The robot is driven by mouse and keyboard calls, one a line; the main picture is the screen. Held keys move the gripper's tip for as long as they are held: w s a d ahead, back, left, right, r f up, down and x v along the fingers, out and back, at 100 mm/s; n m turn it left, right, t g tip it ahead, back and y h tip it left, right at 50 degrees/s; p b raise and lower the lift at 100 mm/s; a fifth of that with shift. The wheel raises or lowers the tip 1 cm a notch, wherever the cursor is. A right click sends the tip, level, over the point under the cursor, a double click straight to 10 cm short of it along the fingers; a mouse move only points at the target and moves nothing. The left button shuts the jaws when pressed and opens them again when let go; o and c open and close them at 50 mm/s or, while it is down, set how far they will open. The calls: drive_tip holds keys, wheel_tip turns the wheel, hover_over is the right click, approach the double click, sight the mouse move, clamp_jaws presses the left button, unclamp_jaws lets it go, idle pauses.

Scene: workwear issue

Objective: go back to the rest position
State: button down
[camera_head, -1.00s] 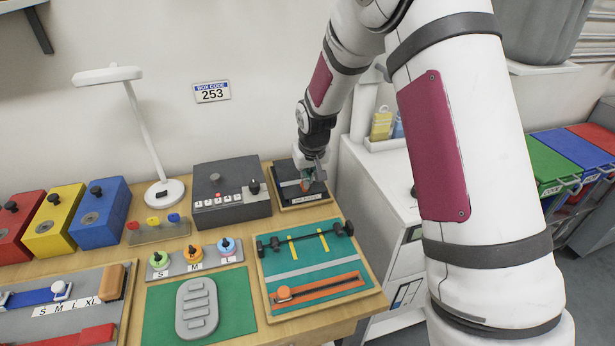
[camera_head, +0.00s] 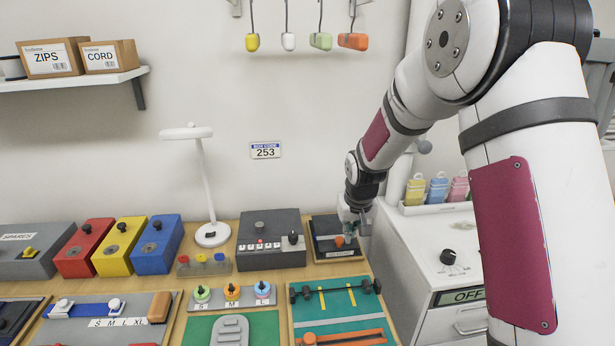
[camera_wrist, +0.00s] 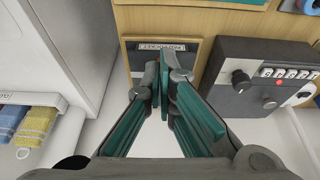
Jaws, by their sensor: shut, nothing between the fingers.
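My gripper (camera_head: 358,228) is at the right edge of the black labelled device (camera_head: 322,246) at the back right of the wooden bench, partly in front of it in the head view. In the wrist view my gripper (camera_wrist: 165,78) has its teal fingers brought together at the tips, with nothing between them. Behind the fingertips lies the same dark device (camera_wrist: 150,52) with its small label plate, partly hidden by the fingers. An orange knob (camera_head: 340,241) shows on it in the head view.
The grey switch box (camera_head: 270,238) stands left of the device. The white cabinet (camera_head: 430,250) with a dark knob and an OFF sign stands to the right. A lamp (camera_head: 207,190) and coloured boxes stand further left. Colored pendants (camera_head: 320,41) hang above. Open space lies before the wall.

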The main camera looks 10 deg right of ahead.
drive_tip(key=s+r+t, duration=0.1)
drive_tip(key=s+r, duration=1.4)
drive_tip(key=r, duration=0.3)
drive_tip(key=s+r, duration=0.2)
drive_tip(key=s, duration=0.8)
drive_tip(key=s+r, duration=0.2)
drive_tip(key=s, duration=0.8)
drive_tip(key=shift+r+t, duration=0.25)
drive_tip(key=shift+t, duration=0.15)
drive_tip(key=shift+d, duration=0.1)
